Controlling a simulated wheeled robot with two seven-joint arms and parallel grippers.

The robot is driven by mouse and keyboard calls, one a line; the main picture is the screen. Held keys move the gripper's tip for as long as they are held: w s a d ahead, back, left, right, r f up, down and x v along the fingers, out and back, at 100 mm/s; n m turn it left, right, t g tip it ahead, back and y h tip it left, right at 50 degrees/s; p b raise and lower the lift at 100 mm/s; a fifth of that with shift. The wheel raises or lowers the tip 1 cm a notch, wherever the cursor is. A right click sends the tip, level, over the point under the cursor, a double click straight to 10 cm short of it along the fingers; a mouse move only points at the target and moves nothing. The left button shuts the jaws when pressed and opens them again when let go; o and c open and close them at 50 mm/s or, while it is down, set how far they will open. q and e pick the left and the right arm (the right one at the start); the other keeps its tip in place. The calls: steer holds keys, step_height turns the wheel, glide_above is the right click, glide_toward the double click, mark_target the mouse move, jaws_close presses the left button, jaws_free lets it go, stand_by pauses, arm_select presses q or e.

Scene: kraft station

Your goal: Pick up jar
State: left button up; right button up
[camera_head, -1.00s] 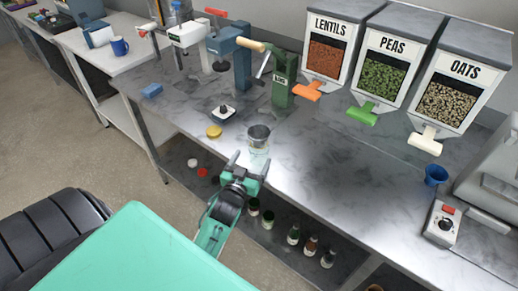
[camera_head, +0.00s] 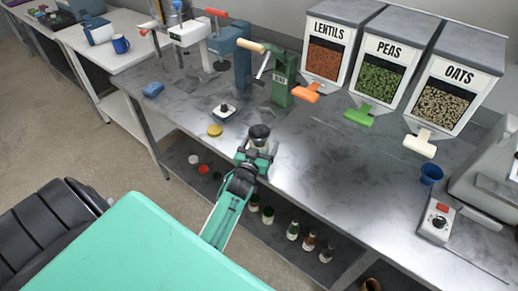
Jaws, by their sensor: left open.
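A round yellow lid (camera_head: 215,130) lies on the worktop to the left of the jar. My right gripper is not in view.
Lentils (camera_head: 325,55), peas and oats dispensers line the back. A blue cup (camera_head: 431,174) is at right. Several bottles stand on the lower shelf.

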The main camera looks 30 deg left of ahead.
arm_select(q)
steer(key=c, duration=1.1)
steer(key=shift+c, duration=0.2)
